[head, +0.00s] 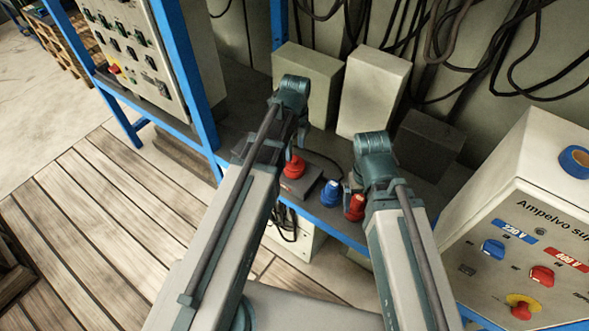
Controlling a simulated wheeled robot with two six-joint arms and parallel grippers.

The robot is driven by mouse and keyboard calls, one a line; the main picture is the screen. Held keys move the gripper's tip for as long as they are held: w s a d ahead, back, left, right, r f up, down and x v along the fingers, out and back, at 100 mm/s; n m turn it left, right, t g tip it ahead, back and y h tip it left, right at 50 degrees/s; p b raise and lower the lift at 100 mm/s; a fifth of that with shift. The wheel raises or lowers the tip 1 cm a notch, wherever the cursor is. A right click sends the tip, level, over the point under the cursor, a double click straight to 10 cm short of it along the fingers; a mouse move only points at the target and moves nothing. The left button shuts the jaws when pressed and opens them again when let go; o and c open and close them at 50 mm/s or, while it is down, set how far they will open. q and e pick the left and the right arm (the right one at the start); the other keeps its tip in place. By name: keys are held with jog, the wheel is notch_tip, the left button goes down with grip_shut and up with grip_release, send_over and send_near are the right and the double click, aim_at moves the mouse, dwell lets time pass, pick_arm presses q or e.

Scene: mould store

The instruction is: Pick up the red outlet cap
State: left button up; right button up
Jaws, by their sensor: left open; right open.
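A round red cap (293,168) sits on a dark grey box on the blue-framed shelf, in the middle of the head view. A second red plug-like piece (355,208) stands further right, beside a blue one (331,194). I cannot tell which red piece is the outlet cap. My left gripper (297,150) points down just above the round red cap, largely hidden by its own arm. My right gripper (347,188) is close to the blue and red pieces, partly hidden by its wrist. Both grippers are open, and I see nothing held.
Pale boxes (372,92) stand behind the grippers. A switch panel (130,45) and blue post (184,72) stand left. Cables hang behind.

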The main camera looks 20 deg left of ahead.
aim_at(294, 159)
pick_arm(q)
jog(key=f+b, duration=0.5)
jog(key=shift+w+a+f, duration=0.1)
jog(key=shift+w+a, duration=0.05)
jog(key=shift+w, duration=0.05)
grip_shut()
dwell(0.3)
